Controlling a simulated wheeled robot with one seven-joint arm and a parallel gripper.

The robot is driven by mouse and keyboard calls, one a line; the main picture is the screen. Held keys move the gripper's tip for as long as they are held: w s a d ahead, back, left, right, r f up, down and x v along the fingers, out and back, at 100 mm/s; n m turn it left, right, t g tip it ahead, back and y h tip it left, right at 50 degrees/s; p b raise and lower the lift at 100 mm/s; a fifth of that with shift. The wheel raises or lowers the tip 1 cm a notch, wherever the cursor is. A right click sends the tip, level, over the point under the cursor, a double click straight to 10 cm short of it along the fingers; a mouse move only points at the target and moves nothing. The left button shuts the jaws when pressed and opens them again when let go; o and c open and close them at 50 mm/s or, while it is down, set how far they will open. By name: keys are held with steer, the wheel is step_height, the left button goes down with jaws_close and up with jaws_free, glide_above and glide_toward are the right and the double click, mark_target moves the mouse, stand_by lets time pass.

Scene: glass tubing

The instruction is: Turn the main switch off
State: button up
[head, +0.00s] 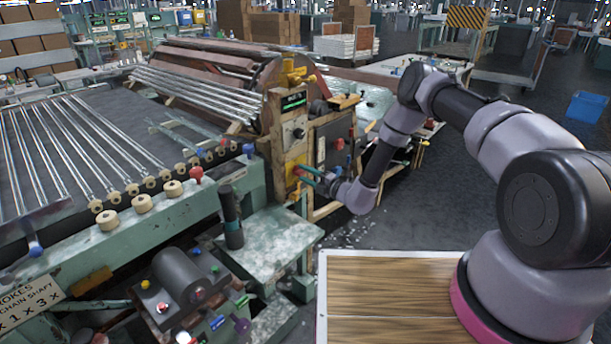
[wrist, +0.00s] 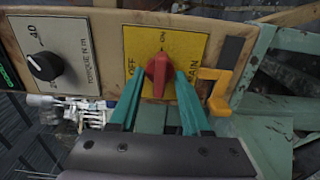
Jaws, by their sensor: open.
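The main switch is a red rotary knob (wrist: 159,70) on a yellow plate (wrist: 198,42) in the wrist view. The plate has ON at the top, OFF at the left and MAIN at the right. The knob's narrow end points up, toward ON. My gripper (wrist: 160,80) has its two teal fingers open, one on each side of the knob; I cannot tell if they touch it. In the head view my gripper (head: 305,174) is at the yellow plate (head: 291,165) on the machine's end panel, hiding most of the knob.
A black torque dial (wrist: 44,66) is left of the yellow plate. A yellow bracket (wrist: 215,88) sticks out close to the right finger. In the head view, the roller bed with glass tubes (head: 60,140) lies left, and a green bench (head: 265,235) stands below the panel.

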jaws_close()
steer(key=shift+n, duration=0.3)
steer(key=n, duration=0.3)
steer(key=shift+n, duration=0.3)
steer(key=n, duration=0.4)
steer(key=shift+n, duration=0.3)
steer(key=n, duration=0.4)
steer(key=shift+s+f+n, duration=0.1)
steer(key=shift+n, duration=2.4)
